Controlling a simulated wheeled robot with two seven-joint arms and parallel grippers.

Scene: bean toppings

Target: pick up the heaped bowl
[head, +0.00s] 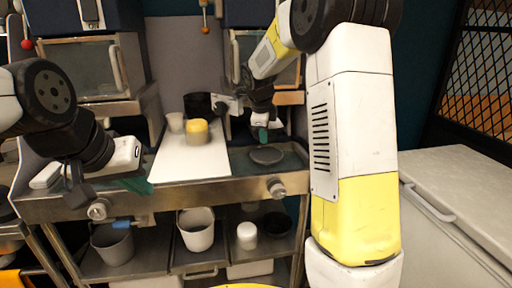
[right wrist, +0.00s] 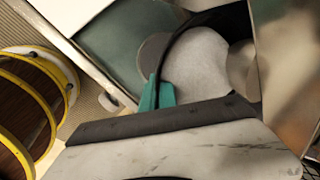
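A small pale bowl or cup (head: 197,138) with a yellow heap on top stands upright on the white board on the counter in the head view. It looks like the heaped bowl. My right gripper (head: 262,133) is to its right, apart from it, above a dark round dish. My left gripper (head: 137,184) is low at the counter's left front, left of the board and apart from the bowl. The openings of both grippers are too small or hidden to judge. In the right wrist view a teal fingertip (right wrist: 155,95) shows beside a dark curved edge; the heaped bowl is not recognisable there.
A pale cup (head: 175,122) stands just left of the heaped bowl, and a black bowl (head: 198,104) is behind it. The dark dish (head: 266,155) lies on the right. The front of the white board (head: 185,172) is clear. Several containers stand on the shelf below.

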